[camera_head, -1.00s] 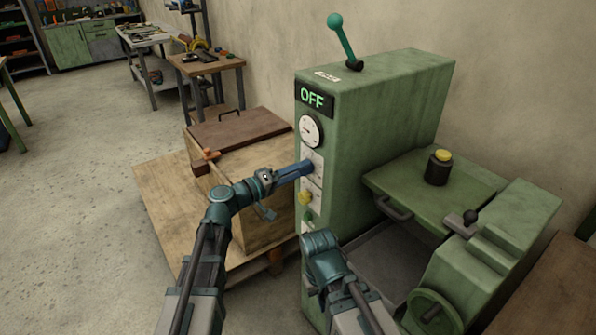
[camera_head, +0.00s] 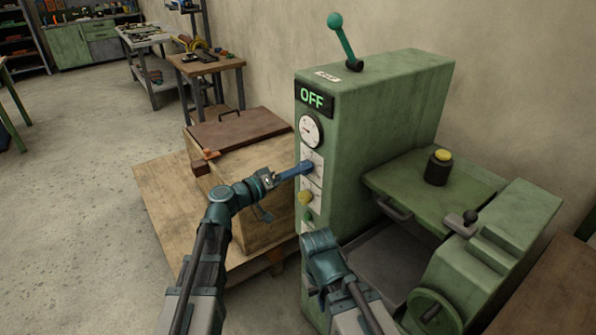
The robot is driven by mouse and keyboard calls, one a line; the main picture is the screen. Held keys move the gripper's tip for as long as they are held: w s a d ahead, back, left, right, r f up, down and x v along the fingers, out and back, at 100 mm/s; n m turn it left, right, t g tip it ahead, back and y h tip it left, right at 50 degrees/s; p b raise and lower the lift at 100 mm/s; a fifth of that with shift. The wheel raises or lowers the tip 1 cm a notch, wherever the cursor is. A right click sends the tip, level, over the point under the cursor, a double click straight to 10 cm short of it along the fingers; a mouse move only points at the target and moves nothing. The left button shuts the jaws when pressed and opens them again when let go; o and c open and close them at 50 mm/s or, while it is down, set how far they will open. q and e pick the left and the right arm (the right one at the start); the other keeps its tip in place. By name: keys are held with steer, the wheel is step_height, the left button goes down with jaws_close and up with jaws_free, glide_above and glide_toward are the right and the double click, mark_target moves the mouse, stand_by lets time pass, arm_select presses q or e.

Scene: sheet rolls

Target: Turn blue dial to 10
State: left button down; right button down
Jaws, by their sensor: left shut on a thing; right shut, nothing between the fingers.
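The blue dial (camera_head: 307,167) is on the front panel of the green machine (camera_head: 375,95), below a round white gauge (camera_head: 311,131). My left gripper (camera_head: 300,171) reaches in from the left and is shut on the blue dial. The fingers cover much of the dial, and its number marks are too small to read. My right gripper (camera_head: 318,246) is low in front of the machine, below the panel. It is shut and empty, and its fingertips are hard to make out.
A yellow knob (camera_head: 305,197) and a green button (camera_head: 308,216) sit below the dial. A teal-knobbed lever (camera_head: 344,40) stands on top. A wooden crate (camera_head: 265,205) stands close behind my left arm. Open floor lies at left.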

arm_select(q)
steer(key=shift+s+f, duration=0.1)
steer(key=shift+c, duration=1.5)
jaws_free()
steer(key=shift+a, duration=0.1)
steer(key=v, duration=1.3)
steer(key=shift+s+a, duration=0.2)
steer(key=shift+a, duration=0.05)
